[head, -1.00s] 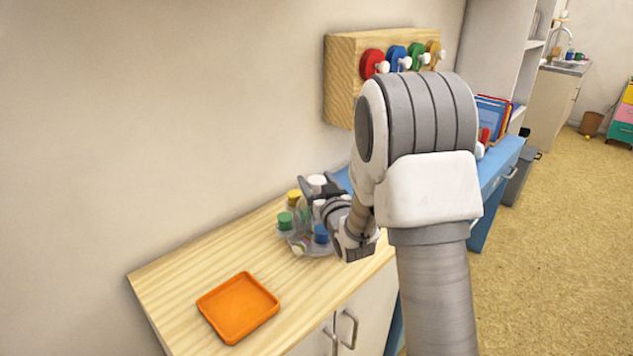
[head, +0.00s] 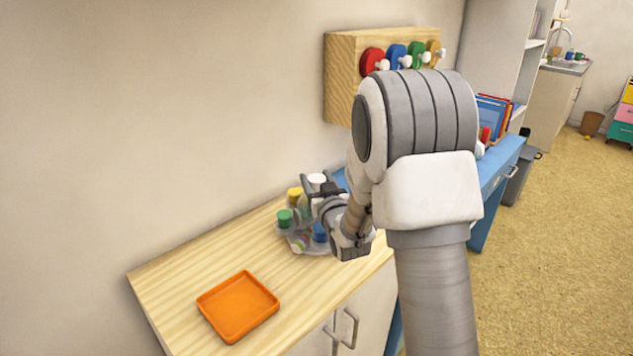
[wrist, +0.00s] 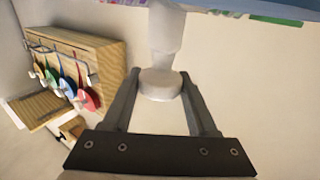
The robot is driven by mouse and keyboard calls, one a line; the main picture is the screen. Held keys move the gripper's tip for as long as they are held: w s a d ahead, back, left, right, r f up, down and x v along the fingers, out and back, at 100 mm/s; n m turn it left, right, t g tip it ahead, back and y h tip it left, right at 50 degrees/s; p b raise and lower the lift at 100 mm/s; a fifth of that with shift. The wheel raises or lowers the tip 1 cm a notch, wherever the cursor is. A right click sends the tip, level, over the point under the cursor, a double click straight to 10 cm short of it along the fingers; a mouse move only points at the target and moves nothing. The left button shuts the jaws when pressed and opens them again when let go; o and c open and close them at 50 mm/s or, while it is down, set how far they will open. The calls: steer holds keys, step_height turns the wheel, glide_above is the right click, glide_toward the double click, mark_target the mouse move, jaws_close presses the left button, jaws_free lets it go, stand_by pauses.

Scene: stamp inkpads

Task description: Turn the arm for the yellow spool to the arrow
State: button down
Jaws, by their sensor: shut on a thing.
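A low stand with spools on clear arms is on the wooden counter in the head view. The yellow spool (head: 295,193) is at its back left, the green spool (head: 284,217) at its left, and the blue spool (head: 320,233) at its front. My gripper (head: 322,190) is over the stand's right side, by a white top (head: 316,179). In the wrist view my gripper (wrist: 162,92) is shut on a white round post (wrist: 160,82) between its fingers. I cannot make out the arrow; my gripper and forearm hide part of the stand.
An orange tray (head: 238,307) lies on the counter (head: 178,268) at the front left, with bare wood around it. A wooden box with coloured discs (head: 343,80) is on the wall behind. A blue table (head: 507,155) stands to the right.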

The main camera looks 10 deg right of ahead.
steer(key=shift+f+m+h+b, duration=0.15)
steer(key=shift+m+h+b, duration=0.3)
steer(key=shift+h, duration=0.15)
steer(key=shift+a+m+h+b, duration=0.1)
steer(key=shift+m+h+b, duration=0.6)
steer(key=shift+h, duration=0.4)
steer(key=shift+m+g+h+b, duration=0.45)
steer(key=shift+m+h, duration=0.9)
steer(key=shift+h, duration=0.85)
steer(key=shift+r+m+g+h+p, duration=0.1)
steer(key=shift+m+g+h+p, duration=0.3)
steer(key=shift+m+g+h, duration=0.5)
steer(key=shift+r+m+g+h+p, duration=0.1)
steer(key=shift+m+g+h+p, duration=0.3)
steer(key=shift+h, duration=0.8)
steer(key=shift+m+g+h+p, duration=1.4)
steer(key=shift+m+g+h, duration=0.35)
steer(key=shift+m+h, duration=0.15)
steer(key=shift+f+m+g+h+p, duration=0.1)
steer(key=shift+m+g+h+p, duration=0.65)
steer(key=shift+m+g, duration=0.8)
steer(key=shift+m+g+h+p, duration=0.4)
steer(key=shift+m+g+h, duration=0.6)
steer(key=shift+g, duration=1.05)
steer(key=shift+m+g, duration=1.25)
steer(key=shift+g, duration=0.65)
steer(key=shift+d+m+g+b, duration=0.2)
steer(key=shift+m+g+b, duration=0.9)
steer(key=shift+g, duration=0.9)
